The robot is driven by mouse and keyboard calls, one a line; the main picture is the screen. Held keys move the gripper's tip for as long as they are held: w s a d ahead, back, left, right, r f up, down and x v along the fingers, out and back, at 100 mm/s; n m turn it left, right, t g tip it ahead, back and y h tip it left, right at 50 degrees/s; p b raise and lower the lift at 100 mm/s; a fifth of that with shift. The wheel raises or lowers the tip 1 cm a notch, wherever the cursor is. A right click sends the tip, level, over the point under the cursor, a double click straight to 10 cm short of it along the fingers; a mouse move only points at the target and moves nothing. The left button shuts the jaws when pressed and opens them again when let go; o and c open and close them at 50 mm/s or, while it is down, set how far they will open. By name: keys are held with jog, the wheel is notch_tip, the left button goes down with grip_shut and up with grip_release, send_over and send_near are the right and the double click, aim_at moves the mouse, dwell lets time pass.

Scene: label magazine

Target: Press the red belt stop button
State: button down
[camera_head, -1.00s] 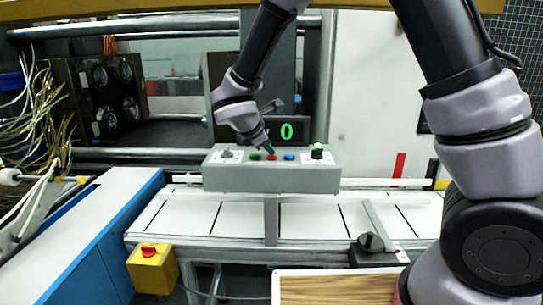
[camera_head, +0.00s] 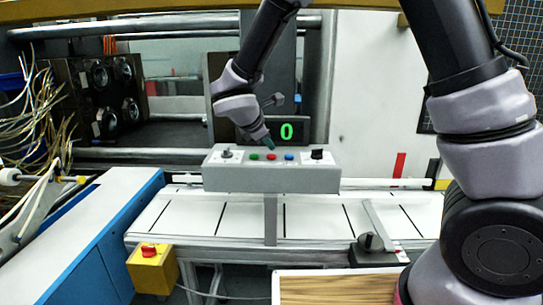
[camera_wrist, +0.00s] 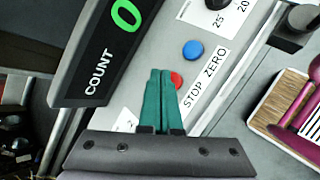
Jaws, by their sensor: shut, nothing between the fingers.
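The red button (camera_head: 272,157) sits on the sloped top of a grey control box (camera_head: 270,180), between a green button (camera_head: 254,157) and a blue button (camera_head: 289,157). In the wrist view the red button (camera_wrist: 177,79) is partly hidden behind my fingers, next to the printed words STOP and ZERO. My gripper (camera_head: 269,145) is shut and empty, its green fingertips just above the red button. In the wrist view my gripper (camera_wrist: 160,74) overlaps the button's left edge; a small gap seems to separate them.
A dark count display (camera_head: 285,131) reading 0 stands behind the box. A black knob (camera_head: 317,154) is at the box's right end. A slatted white conveyor belt (camera_head: 185,214) runs below. A yellow box with a red button (camera_head: 152,265) stands at the front left.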

aim_at(271, 157)
jog(key=shift+r, duration=2.45)
jog(key=shift+d+r, duration=0.2)
jog(key=shift+d, duration=0.15)
jog(key=s+d+r+m+g+y, duration=0.1)
jog(key=s+d+r+m, duration=0.25)
jog(key=d+m, duration=0.3)
jog(key=s+d+r+m+g+y, duration=0.1)
jog(key=s+d+r+m, duration=0.3)
jog(key=d, duration=0.4)
jog(key=s+d+r+m+g+y, duration=0.1)
jog(key=s+d+r+m+g, duration=0.15)
jog(key=d+m, duration=0.5)
jog(key=s+d+r+m+t+y, duration=0.3)
jog(key=s+r+m, duration=0.1)
jog(key=s+m, duration=0.4)
jog(key=shift+s, duration=0.3)
